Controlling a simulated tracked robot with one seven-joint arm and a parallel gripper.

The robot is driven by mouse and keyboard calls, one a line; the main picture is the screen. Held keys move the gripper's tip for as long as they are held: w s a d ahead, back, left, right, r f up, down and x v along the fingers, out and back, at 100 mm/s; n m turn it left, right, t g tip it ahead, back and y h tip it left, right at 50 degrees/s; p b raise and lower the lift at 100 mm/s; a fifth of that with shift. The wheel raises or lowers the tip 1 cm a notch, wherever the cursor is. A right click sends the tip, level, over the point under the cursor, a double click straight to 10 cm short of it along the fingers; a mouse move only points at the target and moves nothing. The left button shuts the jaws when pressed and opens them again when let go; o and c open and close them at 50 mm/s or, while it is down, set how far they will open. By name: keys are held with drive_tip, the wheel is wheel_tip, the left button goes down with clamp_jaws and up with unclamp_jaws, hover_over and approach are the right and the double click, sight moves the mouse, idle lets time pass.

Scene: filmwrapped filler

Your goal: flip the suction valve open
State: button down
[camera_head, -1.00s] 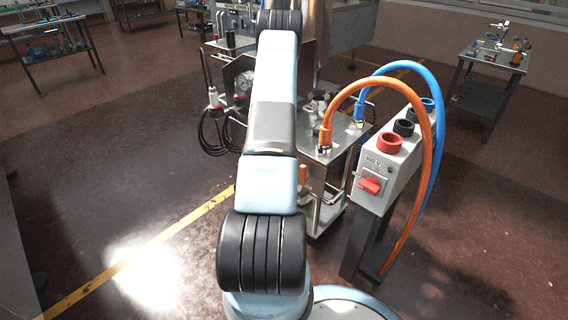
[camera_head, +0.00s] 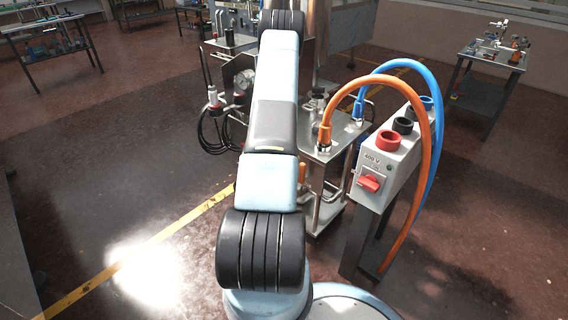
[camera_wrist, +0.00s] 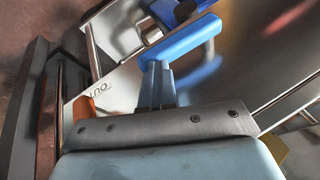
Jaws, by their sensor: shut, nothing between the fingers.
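In the wrist view a blue lever handle (camera_wrist: 180,42) lies across a metal plate, with a darker blue fitting and black parts beyond its upper end. My gripper (camera_wrist: 160,68) is shut and empty. Its fingertips are at the near side of the blue handle, very close; I cannot tell whether they touch. An orange part (camera_wrist: 84,108) shows left of the fingers, partly hidden by my gripper, near an upside-down "OUT" marking. I cannot tell which part is the suction valve. In the head view my arm hides the gripper and the blue handle.
A steel cart (camera_head: 325,150) carries an orange hose (camera_head: 345,93) and a blue hose (camera_head: 400,62), arching over a grey 400 V box (camera_head: 398,165) with a red switch at right. Floor at left is clear.

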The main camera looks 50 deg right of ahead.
drive_tip(key=shift+s+a+f, duration=0.1)
drive_tip(key=shift+s+f, duration=0.4)
drive_tip(key=shift+s, duration=0.15)
drive_tip(key=s+a+r, duration=0.4)
drive_tip(key=s+r, duration=0.2)
drive_tip(key=r, duration=0.3)
drive_tip(key=shift+s+r, duration=0.15)
drive_tip(key=shift+s, duration=0.2)
drive_tip(key=shift+a, duration=0.1)
